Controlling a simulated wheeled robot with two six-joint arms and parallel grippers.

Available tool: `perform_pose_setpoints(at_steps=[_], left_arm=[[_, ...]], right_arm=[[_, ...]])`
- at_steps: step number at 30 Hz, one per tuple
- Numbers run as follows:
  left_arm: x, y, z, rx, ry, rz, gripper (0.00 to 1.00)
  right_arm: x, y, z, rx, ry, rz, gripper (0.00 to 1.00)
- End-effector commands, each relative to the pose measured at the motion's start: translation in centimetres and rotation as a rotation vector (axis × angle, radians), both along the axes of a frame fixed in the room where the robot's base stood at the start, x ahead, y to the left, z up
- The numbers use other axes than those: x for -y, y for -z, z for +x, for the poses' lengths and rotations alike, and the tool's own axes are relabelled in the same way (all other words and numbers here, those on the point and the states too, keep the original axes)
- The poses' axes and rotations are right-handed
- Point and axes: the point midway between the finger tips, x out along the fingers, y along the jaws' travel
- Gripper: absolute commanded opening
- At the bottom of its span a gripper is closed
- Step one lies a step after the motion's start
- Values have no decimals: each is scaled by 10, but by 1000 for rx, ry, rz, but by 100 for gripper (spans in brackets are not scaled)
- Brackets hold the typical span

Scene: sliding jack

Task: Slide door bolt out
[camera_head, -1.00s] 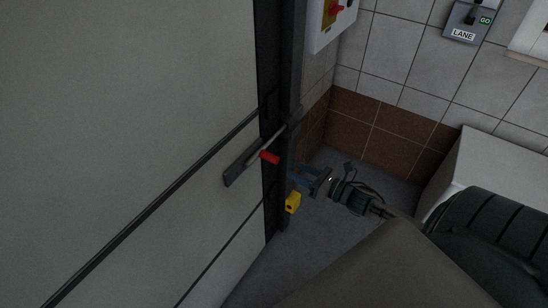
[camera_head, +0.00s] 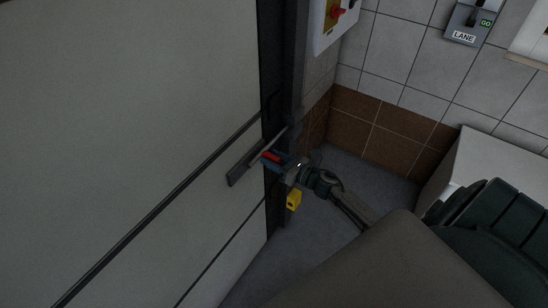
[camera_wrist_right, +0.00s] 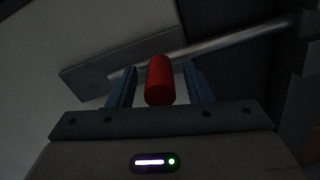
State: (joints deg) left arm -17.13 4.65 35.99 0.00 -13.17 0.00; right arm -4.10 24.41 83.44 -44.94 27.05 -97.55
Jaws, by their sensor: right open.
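The door bolt is a metal rod (camera_wrist_right: 222,46) on a grey mounting plate (camera_head: 240,170) fixed to the pale door (camera_head: 140,110). Its red handle (camera_wrist_right: 159,80) sticks out toward my right gripper. In the right wrist view my right gripper (camera_wrist_right: 159,88) is open, with one blue finger on each side of the red handle. No clear contact with the handle shows. In the head view the right gripper (camera_head: 275,161) is at the red handle (camera_head: 271,156), beside the dark door frame. My left gripper is not in view.
A yellow block (camera_head: 293,200) sits low on the dark frame post (camera_head: 283,80), just below my right gripper. A control box with a red knob (camera_head: 337,13) is above. A white box-like surface (camera_head: 490,165) stands at right. Grey floor (camera_head: 375,180) is open between.

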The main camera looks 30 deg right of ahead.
Motion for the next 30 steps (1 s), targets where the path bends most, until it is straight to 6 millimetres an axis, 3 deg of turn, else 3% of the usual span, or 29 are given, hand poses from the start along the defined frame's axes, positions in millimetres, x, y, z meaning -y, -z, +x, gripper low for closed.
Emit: perform_pose_setpoints(at_steps=[5,12,17,25,30], left_arm=[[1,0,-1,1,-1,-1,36],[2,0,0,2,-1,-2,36],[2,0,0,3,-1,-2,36],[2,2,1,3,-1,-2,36],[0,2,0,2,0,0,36]], right_arm=[[0,0,0,0,0,0,46],[0,0,0,0,0,0,0],[-2,0,-1,1,0,1,0],[-43,0,-18,0,-2,4,0],[-51,0,-22,0,-1,1,0]])
